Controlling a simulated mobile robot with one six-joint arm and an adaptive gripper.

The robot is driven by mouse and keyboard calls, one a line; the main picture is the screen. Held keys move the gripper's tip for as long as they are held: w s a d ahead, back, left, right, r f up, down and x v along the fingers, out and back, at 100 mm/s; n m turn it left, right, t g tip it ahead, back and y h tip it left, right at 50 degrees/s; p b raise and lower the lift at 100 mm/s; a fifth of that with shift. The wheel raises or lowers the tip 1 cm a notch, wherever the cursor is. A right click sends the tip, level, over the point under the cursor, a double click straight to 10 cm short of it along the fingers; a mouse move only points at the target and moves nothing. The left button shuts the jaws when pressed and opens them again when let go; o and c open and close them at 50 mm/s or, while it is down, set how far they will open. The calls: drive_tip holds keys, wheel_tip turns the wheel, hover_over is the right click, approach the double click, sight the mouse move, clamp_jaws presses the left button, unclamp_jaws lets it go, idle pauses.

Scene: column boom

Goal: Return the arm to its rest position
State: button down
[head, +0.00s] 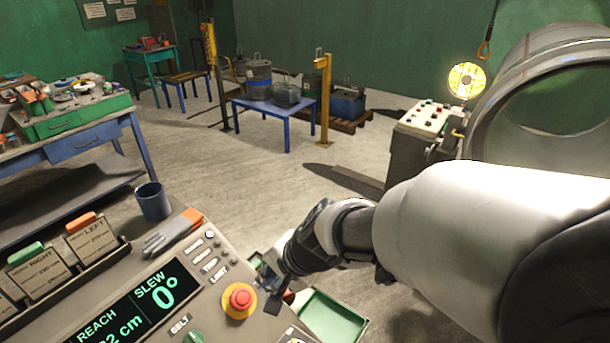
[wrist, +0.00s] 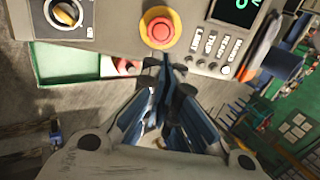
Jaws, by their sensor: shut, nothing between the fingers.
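My white arm reaches in from the right in the head view, and its dark wrist hangs beside the right edge of the control console (head: 225,262). My gripper (wrist: 167,62) shows in the wrist view with its fingers together and nothing between them. In the head view its fingertips (head: 272,300) are partly hidden and hard to make out. In the wrist view the fingertips lie just below the red stop button (wrist: 160,28), which has a yellow collar. I cannot tell whether they touch the console edge.
The console carries a display (head: 135,305), a glove (head: 172,235), a blue mug (head: 153,203) and card holders. A green tray (head: 332,318) sits right of the console, below my wrist. A large grey cylinder (head: 545,90) stands at the right. Open floor lies beyond the console.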

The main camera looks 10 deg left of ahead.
drive_tip(key=s+d+r+n+h+b, duration=0.1)
drive_tip(key=s+d+h+b, duration=0.1)
drive_tip(key=s+d, duration=0.3)
drive_tip(key=s+d+r+n+t+h+b, duration=0.1)
drive_tip(key=s+d, duration=0.4)
drive_tip(key=d, duration=0.8)
drive_tip(key=s+d+r+n+h+b, duration=0.1)
drive_tip(key=s+d+n+h+b, duration=0.1)
drive_tip(key=s+d, duration=0.3)
drive_tip(key=d+n+b, duration=0.1)
drive_tip(key=d, duration=0.3)
drive_tip(key=shift+t+h, duration=0.3)
